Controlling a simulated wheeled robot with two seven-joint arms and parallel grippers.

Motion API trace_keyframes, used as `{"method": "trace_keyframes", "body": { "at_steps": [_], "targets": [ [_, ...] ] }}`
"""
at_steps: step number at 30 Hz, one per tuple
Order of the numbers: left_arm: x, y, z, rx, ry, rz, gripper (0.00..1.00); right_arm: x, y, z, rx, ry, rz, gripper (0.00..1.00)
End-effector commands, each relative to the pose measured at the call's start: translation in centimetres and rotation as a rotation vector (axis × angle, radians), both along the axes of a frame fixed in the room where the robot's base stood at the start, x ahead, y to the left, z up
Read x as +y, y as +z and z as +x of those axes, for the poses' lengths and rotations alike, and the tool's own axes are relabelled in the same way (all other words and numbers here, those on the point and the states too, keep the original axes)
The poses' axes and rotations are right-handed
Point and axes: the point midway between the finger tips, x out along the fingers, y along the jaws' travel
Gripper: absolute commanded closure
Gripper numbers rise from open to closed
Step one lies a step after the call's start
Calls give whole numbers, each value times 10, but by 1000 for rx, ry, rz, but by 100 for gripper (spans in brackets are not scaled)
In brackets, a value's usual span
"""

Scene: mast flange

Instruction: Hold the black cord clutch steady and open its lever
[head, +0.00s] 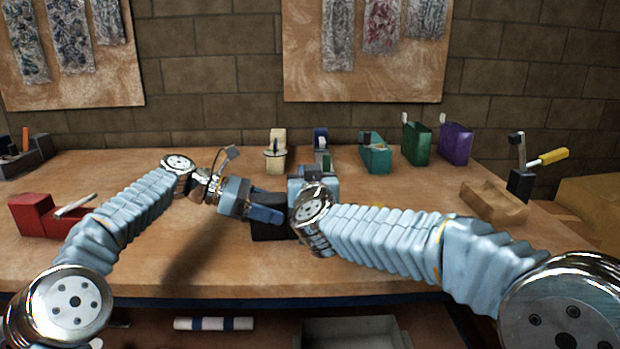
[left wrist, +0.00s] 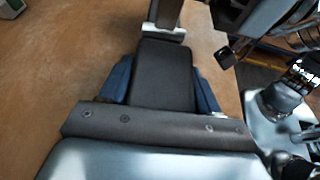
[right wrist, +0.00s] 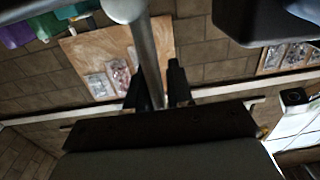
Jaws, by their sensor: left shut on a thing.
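The black cord clutch (head: 268,229) sits near the middle front of the bench, partly hidden by my arms. In the left wrist view, its dark body (left wrist: 165,75) lies between the blue fingers of my left gripper (left wrist: 160,88), which is shut on it. A grey metal bar (left wrist: 165,14), seemingly its lever, rises at the body's far end. My right gripper is beside the clutch; its dark fingers (right wrist: 160,92) stand apart, with a grey metal rod (right wrist: 146,50) running down between them. Whether they touch the rod is unclear. In the head view my right wrist hides them.
A red block with a metal lever (head: 36,216) stands at left. Teal (head: 375,156), green (head: 416,143) and purple (head: 455,145) holders stand at the back. A wooden block (head: 494,204) and a yellow-handled device (head: 522,184) are at right. The front bench edge is clear.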

Motion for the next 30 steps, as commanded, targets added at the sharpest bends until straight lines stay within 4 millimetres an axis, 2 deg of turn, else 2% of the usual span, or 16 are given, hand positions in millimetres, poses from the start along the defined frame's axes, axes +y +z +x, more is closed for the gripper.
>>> {"method": "trace_keyframes", "body": {
  "at_steps": [5, 12, 16, 21, 30],
  "targets": [
    [0, 1, 0, -1, 1, -1, 84, -1, 2, -26, -2, 3, 2, 79],
    [0, 1, 0, -1, 1, -2, 84, -3, 1, -81, 0, 3, 1, 79],
    [0, 1, 0, -1, 1, -2, 84, -4, 0, -103, 0, 3, 1, 79],
    [0, 1, 0, -1, 1, -2, 84, -5, 0, -117, 1, 2, 0, 79],
    [0, 1, 0, -1, 1, -2, 84, -5, 0, -118, 1, 1, -1, 79]
  ]
}}
